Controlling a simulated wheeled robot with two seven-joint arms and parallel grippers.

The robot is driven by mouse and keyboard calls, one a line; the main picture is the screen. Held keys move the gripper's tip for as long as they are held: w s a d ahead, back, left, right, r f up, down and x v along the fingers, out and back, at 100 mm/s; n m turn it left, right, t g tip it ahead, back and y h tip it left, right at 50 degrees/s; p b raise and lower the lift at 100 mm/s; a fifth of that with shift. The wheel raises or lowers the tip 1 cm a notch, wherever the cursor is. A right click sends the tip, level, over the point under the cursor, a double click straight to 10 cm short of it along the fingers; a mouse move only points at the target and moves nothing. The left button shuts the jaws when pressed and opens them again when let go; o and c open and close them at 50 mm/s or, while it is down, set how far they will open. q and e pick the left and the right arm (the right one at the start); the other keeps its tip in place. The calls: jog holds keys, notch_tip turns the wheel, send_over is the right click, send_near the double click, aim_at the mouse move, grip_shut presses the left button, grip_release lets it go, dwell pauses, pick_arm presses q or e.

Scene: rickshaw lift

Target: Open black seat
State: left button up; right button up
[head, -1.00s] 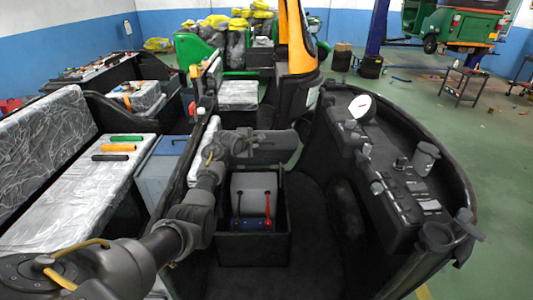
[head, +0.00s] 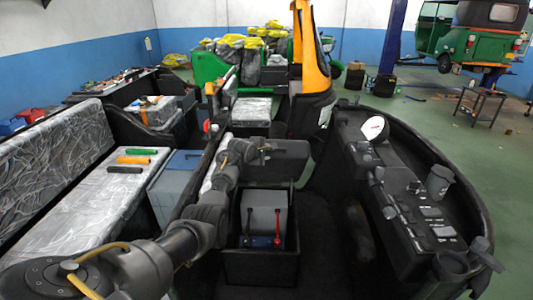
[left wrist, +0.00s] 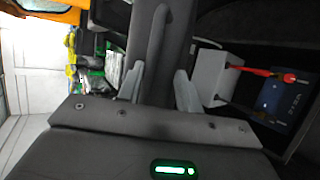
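The black seat (head: 285,160) shows in the head view as a dark slab raised above the open front compartment (head: 262,267). In the left wrist view the seat (left wrist: 153,62) is a dark padded slab running up between my two fingers. My left gripper (left wrist: 160,82) has one pale finger on each side of the slab and appears closed on it. In the head view my left gripper (head: 258,150) is at the seat's left side, partly hidden by my arm. My right gripper is not in view.
A grey box (head: 265,213) with red and dark-blue parts stands in the compartment. The black dashboard (head: 420,205) curves along the right. A wrapped bench (head: 85,210) with several coloured rolls lies left. Open green floor (head: 430,115) lies beyond the dashboard.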

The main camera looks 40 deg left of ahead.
pick_arm(q)
jog(key=v, duration=1)
jog(key=shift+s+r, duration=0.25)
jog(key=shift+s, duration=0.1)
